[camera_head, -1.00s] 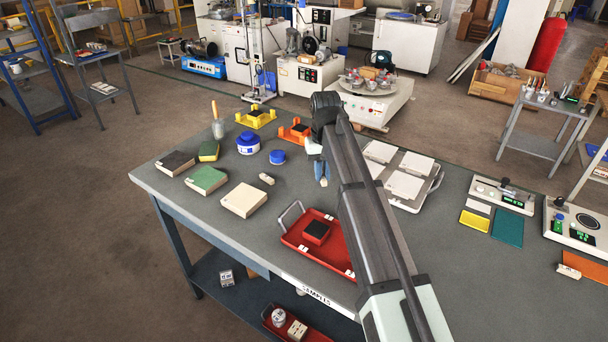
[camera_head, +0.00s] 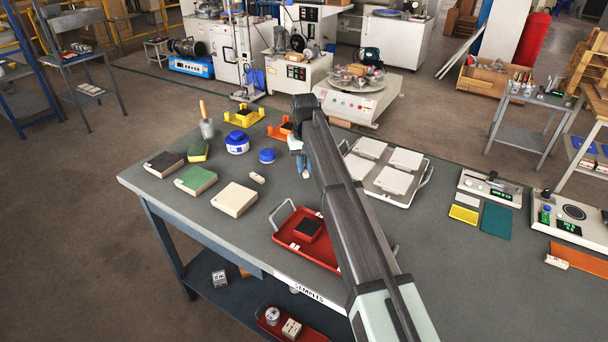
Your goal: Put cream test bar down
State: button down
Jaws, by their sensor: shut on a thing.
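My gripper (camera_head: 304,171) points down over the table, between the small blue-lidded jar and the tray of pale tiles. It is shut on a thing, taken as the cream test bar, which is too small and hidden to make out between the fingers. I cannot tell whether it touches the table. A small cream bar with a dark mark (camera_head: 257,178) lies on the table left of my gripper, apart from it. Another small cream bar (camera_head: 556,262) lies at the right, at the orange mat's edge.
A red tray (camera_head: 283,240) holding a dark block stands in front of my gripper. A grey tray (camera_head: 424,181) of pale tiles is to its right. A cream block (camera_head: 234,199), green block (camera_head: 195,180) and blue-lidded jar (camera_head: 237,143) stand left. Bare tabletop lies around (camera_head: 440,250).

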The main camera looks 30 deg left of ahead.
aim_at(305, 169)
jog(key=shift+f, duration=1.9)
jog(key=shift+f, duration=0.1)
jog(key=c, duration=1.1)
grip_release()
notch_tip(305, 169, up, 11)
jog(key=shift+r, duration=0.15)
jog(key=shift+o, duration=0.5)
jog(key=shift+r, duration=0.5)
